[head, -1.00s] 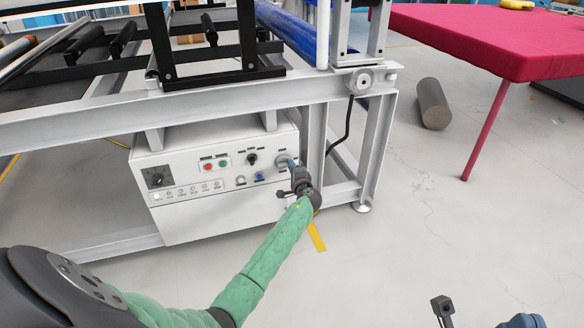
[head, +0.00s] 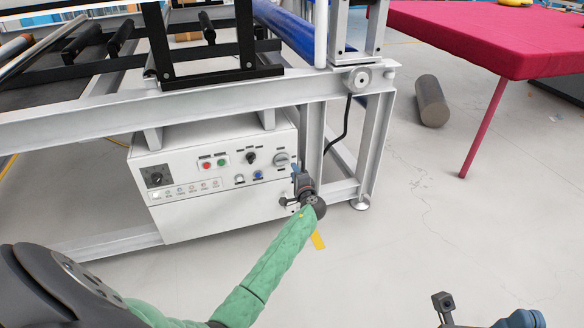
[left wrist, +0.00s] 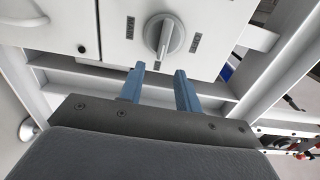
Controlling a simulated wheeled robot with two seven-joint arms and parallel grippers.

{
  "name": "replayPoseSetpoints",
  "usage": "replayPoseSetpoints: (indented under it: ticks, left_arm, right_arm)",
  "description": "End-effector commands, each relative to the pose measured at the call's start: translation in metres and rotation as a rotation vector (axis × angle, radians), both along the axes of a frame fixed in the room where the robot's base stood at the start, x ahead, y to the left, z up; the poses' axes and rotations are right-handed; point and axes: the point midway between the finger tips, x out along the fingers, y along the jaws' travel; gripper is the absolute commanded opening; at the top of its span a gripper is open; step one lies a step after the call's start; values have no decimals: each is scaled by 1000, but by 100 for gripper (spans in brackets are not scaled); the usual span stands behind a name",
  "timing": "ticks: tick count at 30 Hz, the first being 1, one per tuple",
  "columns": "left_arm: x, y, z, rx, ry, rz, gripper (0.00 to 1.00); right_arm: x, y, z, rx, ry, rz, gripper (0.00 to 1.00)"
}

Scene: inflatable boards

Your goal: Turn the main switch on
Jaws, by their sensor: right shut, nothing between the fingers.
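The main switch (head: 281,159) is a round grey rotary knob at the right end of the front of a white control box (head: 215,225). In the left wrist view the switch (left wrist: 165,37) fills the top middle, with its grip bar close to upright. My left gripper (head: 296,170) is just below and right of the switch. Its two blue fingers (left wrist: 160,76) are open and apart, empty, with their tips short of the knob. My right gripper (head: 443,303) is low at the right of the head view, far from the box.
The box carries a red button (head: 207,165), a green button (head: 222,162), a black selector (head: 251,158) and another black dial (head: 157,177). A grey frame leg (head: 377,155) stands right of the box. A red-covered table (head: 490,40) and a grey cylinder (head: 432,101) are further right.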

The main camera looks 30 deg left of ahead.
Motion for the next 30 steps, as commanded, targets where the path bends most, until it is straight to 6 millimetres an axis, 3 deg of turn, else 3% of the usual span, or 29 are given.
replayPoseSetpoints:
  ticks: [9, 26, 30]
  left_arm:
    - [-19, -23, 0, -1, 1, 0, 34]
    - [-20, -24, 0, -3, -4, 0, 34]
    - [-10, -32, 2, -7, -25, -68, 34]
  right_arm:
    - [-2, -1, -3, -13, 16, -9, 0]
    - [0, 0, 1, -4, 3, -9, 0]
    - [-1, 0, 0, -5, 5, -9, 0]
